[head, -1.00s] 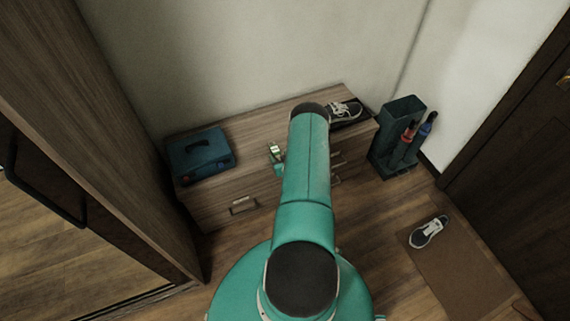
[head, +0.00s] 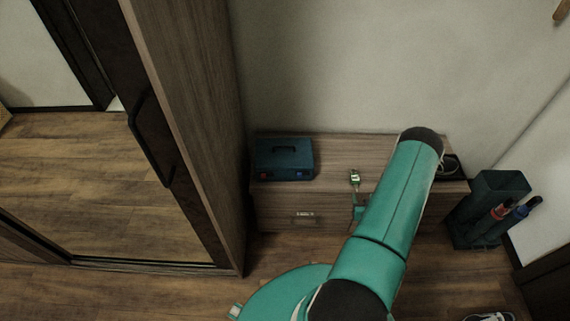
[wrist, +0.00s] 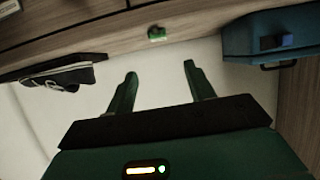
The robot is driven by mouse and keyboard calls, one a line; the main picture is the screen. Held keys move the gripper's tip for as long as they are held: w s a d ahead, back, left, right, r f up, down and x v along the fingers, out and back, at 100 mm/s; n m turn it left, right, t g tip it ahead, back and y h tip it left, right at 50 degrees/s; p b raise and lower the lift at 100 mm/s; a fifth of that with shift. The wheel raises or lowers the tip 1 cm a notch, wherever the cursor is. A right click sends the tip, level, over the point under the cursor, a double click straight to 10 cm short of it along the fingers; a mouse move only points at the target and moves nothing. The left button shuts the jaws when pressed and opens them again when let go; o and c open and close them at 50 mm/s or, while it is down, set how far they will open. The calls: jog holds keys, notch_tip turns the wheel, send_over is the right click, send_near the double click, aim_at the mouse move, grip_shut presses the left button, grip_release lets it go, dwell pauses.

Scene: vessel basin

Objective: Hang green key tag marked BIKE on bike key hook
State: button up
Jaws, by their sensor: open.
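A small green and pale thing (head: 354,177) shows near the front of the low wooden cabinet top. It may be the green key tag; no lettering can be read. The wrist view, which is upside down, shows a small green thing (wrist: 157,34) at the cabinet, between the shoe and the blue case. My gripper (wrist: 160,70) is open and empty, its two green fingers apart, with the green thing beyond the fingertips. In the head view my arm hides most of the gripper. I cannot make out the bike key hook in any view.
A blue case (head: 284,160) stands on the left of the cabinet (head: 275,212). A shoe (wrist: 66,78) is at its other end. A dark umbrella stand (head: 481,218) is right of the cabinet. A tall mirrored wardrobe (head: 195,120) is on the left. Floor shows in front.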

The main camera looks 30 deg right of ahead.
jog(key=w+a+r+n+g+y, duration=0.1)
jog(key=w+a+r, duration=0.1)
jog(key=w+r, duration=0.55)
jog(key=w+a+r+n, duration=0.1)
jog(key=w+r, duration=0.3)
jog(key=r, duration=0.7)
jog(key=w+a+r+n+g+y, duration=0.1)
jog(key=w+a+r, duration=0.1)
jog(key=w+r, duration=0.5)
jog(key=s+a+r+g, duration=0.1)
jog(key=s+a+r, duration=0.1)
jog(key=a+r, duration=1.4)
jog(key=s+a+r+n+g+y, duration=0.1)
jog(key=s+a+r+y, duration=0.1)
jog(key=s+a+r, duration=0.5)
jog(key=s+a+r+n+g+y, duration=0.1)
jog(key=s+a+r, duration=0.6)
jog(key=s+a, duration=0.7)
jog(key=shift+s+a+n+g+y, duration=0.3)
jog(key=shift+n+g+y, duration=0.15)
jog(key=shift+y, duration=0.45)
jog(key=shift+o, duration=0.5)
